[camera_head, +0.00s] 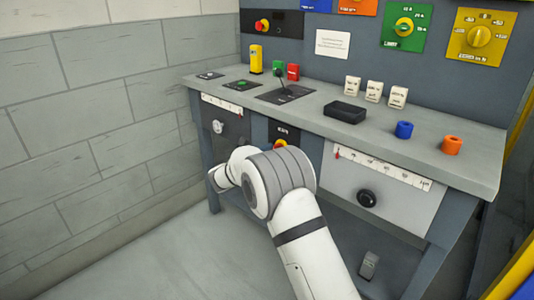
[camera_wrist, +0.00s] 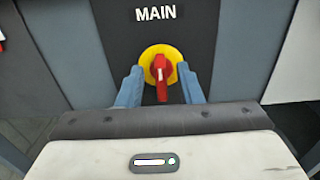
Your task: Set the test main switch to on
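The main switch (camera_wrist: 161,76) is a red rotary handle on a round yellow plate, on a black panel (camera_wrist: 205,35) marked MAIN. In the wrist view the red handle stands close to vertical. My gripper (camera_wrist: 160,86) is open, with one blue-grey finger on each side of the handle. A gap shows between each finger and the handle; depth to it is hard to tell. In the head view the switch (camera_head: 281,143) shows only in part above my arm, and my gripper is hidden behind my arm. No on or off marks are readable.
The switch is on the bench front, below the worktop (camera_head: 450,165). A drawer-like panel with a black knob (camera_head: 366,198) is to its right, and a panel with a light knob (camera_head: 217,127) to its left.

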